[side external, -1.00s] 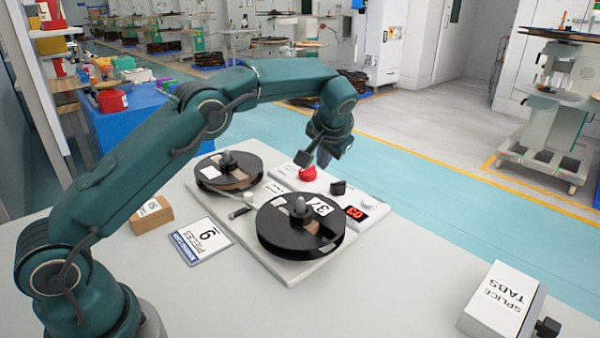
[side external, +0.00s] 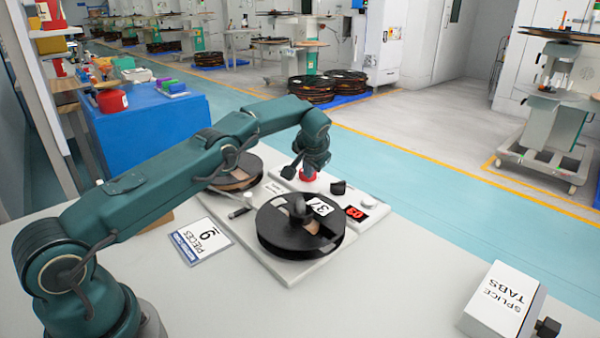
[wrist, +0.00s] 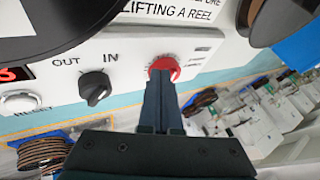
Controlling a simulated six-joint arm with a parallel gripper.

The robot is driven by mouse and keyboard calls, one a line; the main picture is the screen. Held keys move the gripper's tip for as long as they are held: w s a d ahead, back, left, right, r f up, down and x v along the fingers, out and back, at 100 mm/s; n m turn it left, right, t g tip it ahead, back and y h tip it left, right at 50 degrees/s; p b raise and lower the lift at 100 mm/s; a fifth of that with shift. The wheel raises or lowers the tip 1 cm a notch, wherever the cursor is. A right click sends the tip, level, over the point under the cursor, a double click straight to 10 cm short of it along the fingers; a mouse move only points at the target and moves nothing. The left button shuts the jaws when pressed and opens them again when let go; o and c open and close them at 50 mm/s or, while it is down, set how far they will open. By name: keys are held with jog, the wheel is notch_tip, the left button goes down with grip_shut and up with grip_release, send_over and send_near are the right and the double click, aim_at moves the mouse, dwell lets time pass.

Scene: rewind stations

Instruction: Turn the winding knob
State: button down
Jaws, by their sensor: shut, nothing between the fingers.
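A black knob (side external: 338,187) stands on the white control panel; the wrist view shows this knob (wrist: 95,87) below the words OUT and IN. A red button (side external: 309,175) sits beside it; in the wrist view the red button (wrist: 167,66) is right at my fingertips. My gripper (wrist: 159,78) is shut and empty, pointing at the red button. Whether it touches is unclear. In the side view my gripper (side external: 311,168) is low over the red button, partly hiding it. The black knob is a short way to its right, clear of my fingers.
A black reel (side external: 300,238) marked 37 lies in front of the panel. Another reel (side external: 240,178) is partly behind my arm. A white reset button (side external: 368,200) and red display (side external: 356,212) are right of the knob. A splice tabs box (side external: 500,298) stands front right.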

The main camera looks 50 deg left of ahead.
aim_at(301, 173)
jog(key=shift+s+a+m+t+h, duration=0.35)
jog(key=shift+a+m+t+h, duration=0.2)
jog(key=shift+m, duration=0.55)
dwell(1.3)
jog(key=shift+s+a+m+t+h, duration=0.15)
jog(key=shift+a+m+t+h, duration=0.15)
jog(key=shift+m, duration=0.4)
jog(key=shift+s+a+m+t+h, duration=0.1)
jog(key=shift+a+m+t+h, duration=0.2)
jog(key=shift+m+h, duration=0.5)
jog(key=shift+s+a+m+t+h, duration=0.15)
jog(key=shift+a+m+h, duration=0.25)
jog(key=shift+m, duration=0.7)
jog(key=shift+w+a, duration=0.25)
jog(key=shift+a, duration=0.8)
jog(key=shift+w+a, duration=0.25)
jog(key=shift+a, duration=0.25)
jog(key=shift+w+a, duration=0.2)
